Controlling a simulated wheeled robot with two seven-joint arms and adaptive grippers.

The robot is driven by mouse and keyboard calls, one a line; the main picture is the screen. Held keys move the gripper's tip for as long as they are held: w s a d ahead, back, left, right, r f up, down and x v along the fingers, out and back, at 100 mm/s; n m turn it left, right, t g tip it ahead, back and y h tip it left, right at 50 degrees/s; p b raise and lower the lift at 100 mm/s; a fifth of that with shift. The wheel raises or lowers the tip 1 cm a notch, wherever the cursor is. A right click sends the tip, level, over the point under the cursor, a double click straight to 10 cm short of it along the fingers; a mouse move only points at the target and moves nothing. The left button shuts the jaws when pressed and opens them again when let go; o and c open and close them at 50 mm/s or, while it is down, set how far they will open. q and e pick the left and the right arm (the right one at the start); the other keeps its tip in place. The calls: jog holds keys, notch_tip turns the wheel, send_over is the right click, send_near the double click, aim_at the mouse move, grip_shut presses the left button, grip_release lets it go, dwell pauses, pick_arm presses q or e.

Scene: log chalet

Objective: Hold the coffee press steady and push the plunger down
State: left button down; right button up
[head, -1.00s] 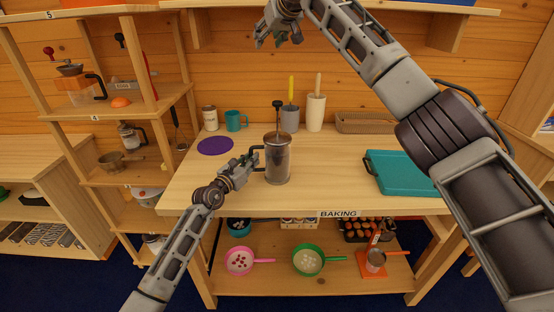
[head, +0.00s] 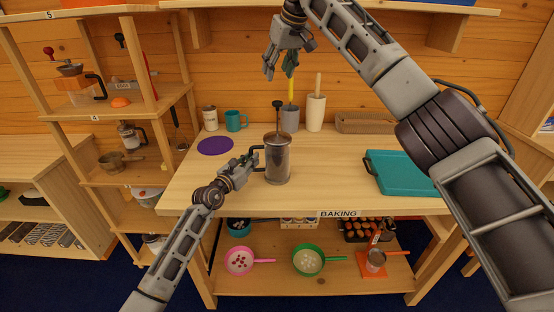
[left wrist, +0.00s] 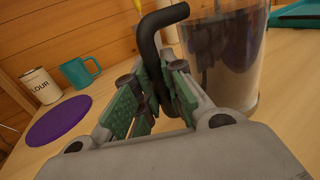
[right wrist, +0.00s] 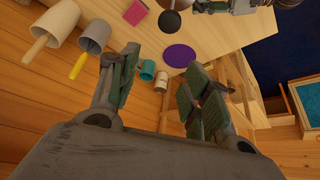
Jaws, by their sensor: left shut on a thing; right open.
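The coffee press (head: 277,160) stands upright on the wooden table, with a dark handle on its left side. Its plunger rod stands raised above the lid, topped by a dark knob (head: 277,104). My left gripper (head: 254,160) is shut on the press handle; the left wrist view shows the dark handle (left wrist: 150,45) between its fingers and the clear body (left wrist: 235,60) beside it. My right gripper (head: 281,70) is open and empty, fingers pointing down, above the knob and apart from it. The right wrist view shows the knob (right wrist: 169,20) beyond the open fingers (right wrist: 160,80).
A purple mat (head: 215,146), a teal mug (head: 236,121) and a flour canister (head: 210,118) are at the table's back left. Utensil crocks (head: 316,113) stand behind the press. A teal tray (head: 400,173) lies on the right. The table between press and tray is clear.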

aim_at(278, 101)
jog(key=shift+f, duration=0.2)
jog(key=shift+f, duration=4.6)
jog(key=c, duration=0.8)
jog(key=shift+c, duration=0.2)
jog(key=shift+f, duration=4.1)
jog(key=o, duration=1)
jog(key=shift+c, duration=0.2)
